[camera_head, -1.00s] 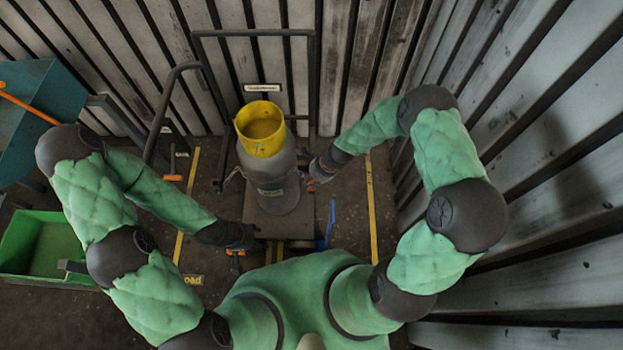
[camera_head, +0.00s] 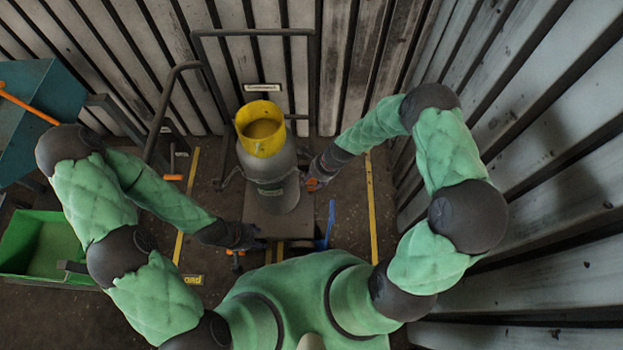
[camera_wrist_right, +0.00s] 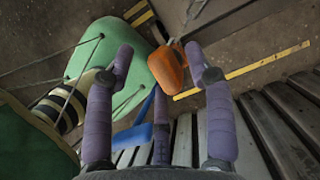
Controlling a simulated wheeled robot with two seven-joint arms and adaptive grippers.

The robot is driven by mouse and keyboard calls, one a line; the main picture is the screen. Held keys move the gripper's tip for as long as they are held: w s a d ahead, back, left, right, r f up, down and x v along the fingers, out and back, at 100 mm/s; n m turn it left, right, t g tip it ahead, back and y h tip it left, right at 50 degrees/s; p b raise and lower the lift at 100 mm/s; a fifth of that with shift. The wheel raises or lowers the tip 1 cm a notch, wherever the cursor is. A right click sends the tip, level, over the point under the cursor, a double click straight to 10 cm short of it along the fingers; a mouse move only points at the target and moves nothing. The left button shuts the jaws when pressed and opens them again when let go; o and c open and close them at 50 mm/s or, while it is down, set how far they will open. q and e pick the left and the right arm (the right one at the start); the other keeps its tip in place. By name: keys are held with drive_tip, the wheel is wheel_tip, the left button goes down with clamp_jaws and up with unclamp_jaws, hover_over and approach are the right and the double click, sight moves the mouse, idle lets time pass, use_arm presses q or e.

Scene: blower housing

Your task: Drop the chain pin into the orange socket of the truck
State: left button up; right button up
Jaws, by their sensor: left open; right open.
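The grey cylinder (camera_head: 270,198) with a yellow cap (camera_head: 260,128) stands upright on the truck's base plate (camera_head: 283,226). A dark chain (camera_head: 266,181) crosses the front of the cylinder. My right gripper (camera_head: 316,182) is at the cylinder's right side, beside a small orange part (camera_head: 312,185). In the right wrist view, an orange piece (camera_wrist_right: 168,68) lies between and beyond the spread, empty fingers, with a thin link running up from it. I cannot tell pin from socket there. My left gripper (camera_head: 248,236) is open, low at the truck's front left edge.
The truck's dark handle frame (camera_head: 252,33) rises behind the cylinder. A slatted wall (camera_head: 560,130) closes off the right side. A blue lever (camera_head: 329,224) stands right of the base. A green bin (camera_head: 45,245) and a teal container (camera_head: 30,115) are at left.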

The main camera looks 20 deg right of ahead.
drive_tip(key=v, duration=1.1)
drive_tip(key=shift+r, duration=0.2)
drive_tip(key=shift+s+d+f, duration=0.1)
drive_tip(key=s+a+f+n, duration=0.3)
drive_tip(key=s+f+n, duration=0.2)
drive_tip(key=s+n, duration=0.2)
drive_tip(key=s+a+f+n+g, duration=0.1)
drive_tip(key=s+a+f+n, duration=0.3)
drive_tip(key=s+n, duration=0.3)
drive_tip(key=f+n, duration=0.1)
drive_tip(key=n, duration=0.4)
drive_tip(key=shift+a+f, duration=0.15)
drive_tip(key=shift+f, duration=0.15)
